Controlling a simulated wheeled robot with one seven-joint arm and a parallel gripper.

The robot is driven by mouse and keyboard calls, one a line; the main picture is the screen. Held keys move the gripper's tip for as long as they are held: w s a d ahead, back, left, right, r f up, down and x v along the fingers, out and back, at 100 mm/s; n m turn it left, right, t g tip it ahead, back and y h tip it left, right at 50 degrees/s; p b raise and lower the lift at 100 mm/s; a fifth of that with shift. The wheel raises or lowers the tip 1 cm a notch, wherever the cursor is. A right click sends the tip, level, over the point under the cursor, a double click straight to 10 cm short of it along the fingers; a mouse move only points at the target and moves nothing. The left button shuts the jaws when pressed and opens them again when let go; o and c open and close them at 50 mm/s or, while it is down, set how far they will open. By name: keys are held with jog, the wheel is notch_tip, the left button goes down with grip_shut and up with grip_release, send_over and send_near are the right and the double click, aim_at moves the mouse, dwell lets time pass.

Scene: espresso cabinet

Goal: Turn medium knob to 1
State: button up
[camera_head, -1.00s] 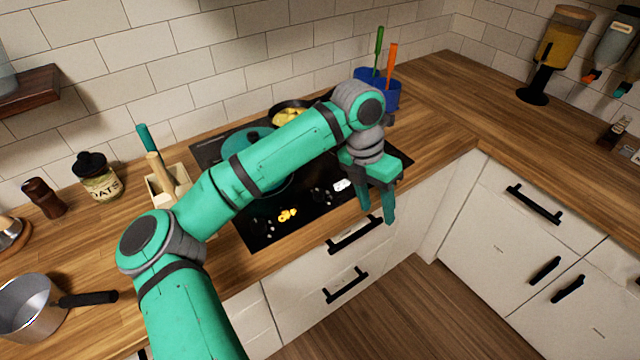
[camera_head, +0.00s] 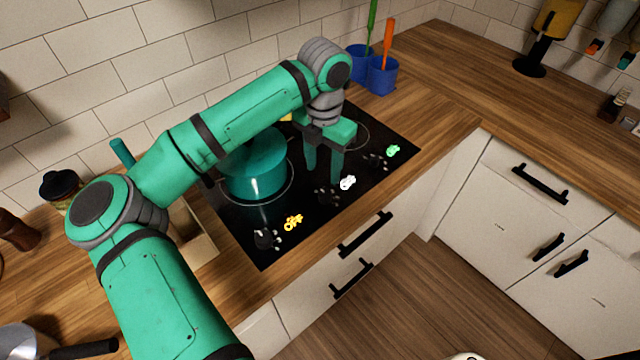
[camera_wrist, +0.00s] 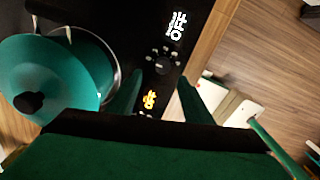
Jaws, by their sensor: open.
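The black cooktop (camera_head: 300,207) has a row of knobs along its front edge. The middle knob (camera_head: 327,195) lies beside a white label (camera_head: 348,182); it also shows in the wrist view (camera_wrist: 162,62), between the white "OFF" label and a yellow "OFF" label (camera_wrist: 150,98). Another knob (camera_head: 265,238) is by the yellow label, and a third (camera_head: 375,160) by a green label. Which one is named medium is not readable. My gripper (camera_head: 324,178) is open and empty, fingers pointing down over the cooktop, close to the middle knob. Contact is not visible.
A teal lidded pot (camera_head: 257,170) stands on a burner left of my gripper. Blue utensil cups (camera_head: 382,77) stand behind the cooktop at the right. Drawer handles (camera_head: 365,233) jut out below the counter. The right counter is mostly clear.

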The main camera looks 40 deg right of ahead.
aim_at(325, 193)
jog(key=f, duration=0.4)
jog(key=s+f, duration=0.1)
jog(key=f, duration=0.2)
jog(key=shift+d, duration=0.15)
jog(key=shift+w+f, duration=0.15)
jog(key=shift+f, duration=0.6)
jog(key=c, duration=1.1)
